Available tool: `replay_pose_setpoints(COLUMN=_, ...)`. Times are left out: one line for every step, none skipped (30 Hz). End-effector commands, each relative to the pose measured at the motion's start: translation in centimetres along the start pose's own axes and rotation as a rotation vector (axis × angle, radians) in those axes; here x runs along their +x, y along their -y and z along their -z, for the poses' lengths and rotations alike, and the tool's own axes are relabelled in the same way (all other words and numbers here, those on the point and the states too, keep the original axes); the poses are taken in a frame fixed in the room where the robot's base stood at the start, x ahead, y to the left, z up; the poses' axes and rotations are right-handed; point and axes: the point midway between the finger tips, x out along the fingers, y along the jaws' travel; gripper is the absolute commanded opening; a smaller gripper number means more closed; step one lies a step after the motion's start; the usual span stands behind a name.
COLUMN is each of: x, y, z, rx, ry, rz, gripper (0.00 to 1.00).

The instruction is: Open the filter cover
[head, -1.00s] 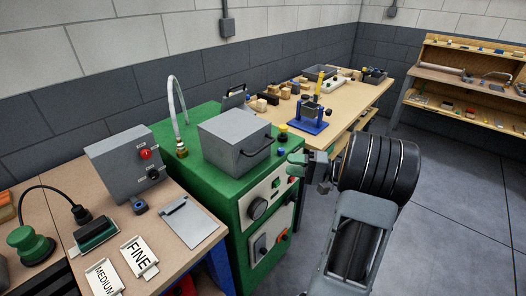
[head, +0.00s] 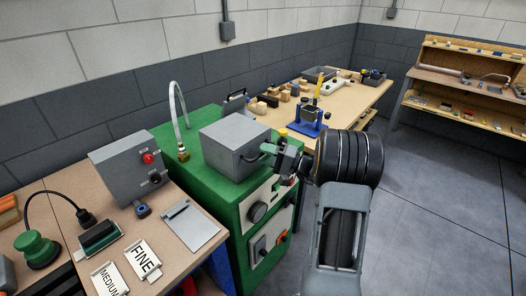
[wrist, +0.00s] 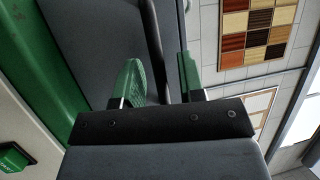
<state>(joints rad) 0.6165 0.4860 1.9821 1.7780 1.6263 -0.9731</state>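The filter cover (head: 228,142) is most likely the grey box lid on top of the green machine (head: 190,172); it sits level and looks shut. Its dark bar handle (head: 250,157) is on the front face, partly hidden by my gripper (head: 274,150) in the head view. In the wrist view the handle (wrist: 154,45) runs between the two green fingers of my gripper (wrist: 160,80). The fingers are apart, with a gap visible on the right side of the bar. The left finger is close to the bar; contact there is unclear.
A hose (head: 178,105) rises behind the cover's left side. A grey switch box (head: 127,168) stands on the bench at left. A blue fixture (head: 308,126) and wooden blocks are on the table behind. The floor at right is clear.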

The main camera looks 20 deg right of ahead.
Motion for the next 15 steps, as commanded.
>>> replay_pose_setpoints(x=0.37, y=0.05, z=-0.03, rx=0.000, ry=0.002, rz=0.000, gripper=0.36)
replay_pose_setpoints(x=0.51, y=0.04, z=-0.03, rx=0.000, ry=0.002, rz=0.000, gripper=0.36)
replay_pose_setpoints(x=0.65, y=0.02, z=-0.04, rx=0.000, ry=0.001, rz=0.000, gripper=0.36)
replay_pose_setpoints(x=0.74, y=0.01, z=-0.04, rx=0.000, ry=0.001, rz=0.000, gripper=0.36)
replay_pose_setpoints(x=0.81, y=0.00, z=-0.04, rx=0.001, ry=0.001, rz=0.000, gripper=0.36)
replay_pose_setpoints(x=0.87, y=-0.02, z=-0.04, rx=0.001, ry=0.001, rz=0.000, gripper=0.36)
replay_pose_setpoints(x=0.90, y=-0.03, z=-0.04, rx=0.001, ry=0.001, rz=0.000, gripper=0.36)
replay_pose_setpoints(x=0.92, y=-0.03, z=-0.04, rx=0.001, ry=0.001, rz=0.000, gripper=0.36)
replay_pose_setpoints(x=0.93, y=-0.04, z=-0.04, rx=0.001, ry=0.001, rz=0.000, gripper=0.36)
replay_pose_setpoints(x=0.93, y=-0.04, z=-0.04, rx=0.001, ry=0.001, rz=0.000, gripper=0.36)
replay_pose_setpoints(x=0.92, y=-0.04, z=-0.04, rx=0.001, ry=0.001, rz=0.000, gripper=0.36)
replay_pose_setpoints(x=0.92, y=-0.05, z=-0.04, rx=0.001, ry=0.001, rz=0.000, gripper=0.36)
replay_pose_setpoints(x=0.92, y=-0.04, z=-0.04, rx=0.001, ry=0.001, rz=0.000, gripper=0.36)
replay_pose_setpoints(x=0.91, y=-0.05, z=-0.04, rx=0.001, ry=0.001, rz=0.000, gripper=0.36)
replay_pose_setpoints(x=0.91, y=-0.05, z=-0.04, rx=0.001, ry=0.001, rz=0.000, gripper=0.33)
